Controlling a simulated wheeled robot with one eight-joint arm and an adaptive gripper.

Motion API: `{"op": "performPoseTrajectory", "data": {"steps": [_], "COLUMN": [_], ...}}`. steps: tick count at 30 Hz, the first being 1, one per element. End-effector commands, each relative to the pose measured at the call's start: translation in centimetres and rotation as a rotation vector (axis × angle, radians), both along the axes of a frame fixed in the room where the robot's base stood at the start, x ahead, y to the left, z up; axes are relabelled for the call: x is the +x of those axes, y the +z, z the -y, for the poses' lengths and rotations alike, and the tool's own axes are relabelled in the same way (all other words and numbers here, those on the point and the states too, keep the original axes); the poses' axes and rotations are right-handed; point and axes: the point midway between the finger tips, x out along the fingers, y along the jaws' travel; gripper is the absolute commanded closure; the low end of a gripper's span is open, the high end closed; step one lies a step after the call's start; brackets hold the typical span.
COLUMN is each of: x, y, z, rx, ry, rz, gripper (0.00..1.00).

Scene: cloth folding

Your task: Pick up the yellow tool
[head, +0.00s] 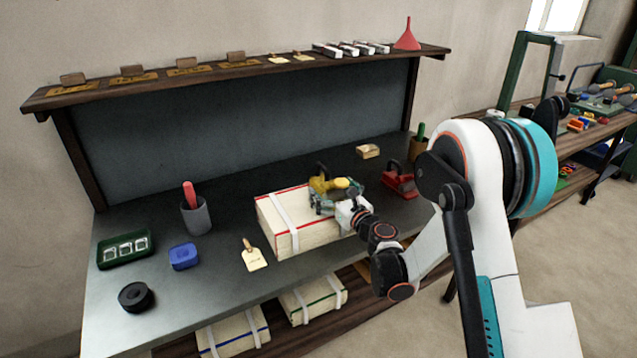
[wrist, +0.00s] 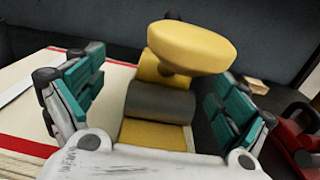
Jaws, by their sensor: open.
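The yellow tool (head: 322,184) is at the right end of a folded cream cloth bundle (head: 275,215) with red edging and white straps. In the wrist view the tool (wrist: 190,48) shows a rounded yellow knob, a dark grey band and a yellow body. My gripper (head: 335,200) is at the tool; in the wrist view its teal-padded fingers (wrist: 165,98) stand open on either side of it. Gaps show between the pads and the tool. The tool's underside is hidden, so I cannot tell what it rests on.
A red tool (head: 400,182) stands close to the right of my gripper. A tan block (head: 368,151) lies behind. A tag (head: 253,257), blue box (head: 184,256), grey cup (head: 196,215), green tray (head: 125,250) and black roll (head: 136,296) are to the left. The bench's back left is clear.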

Motion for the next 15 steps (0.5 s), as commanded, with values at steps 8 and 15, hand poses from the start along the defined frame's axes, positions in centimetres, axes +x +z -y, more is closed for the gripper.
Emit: {"op": "performPoseTrajectory", "data": {"steps": [8, 15], "x": [0.04, 0.05], "y": [-0.03, -0.03], "z": [0.14, 0.13], "rx": [0.000, 0.000], "ry": [0.000, 0.000], "rz": [0.000, 0.000], "gripper": [0.06, 0.58]}}
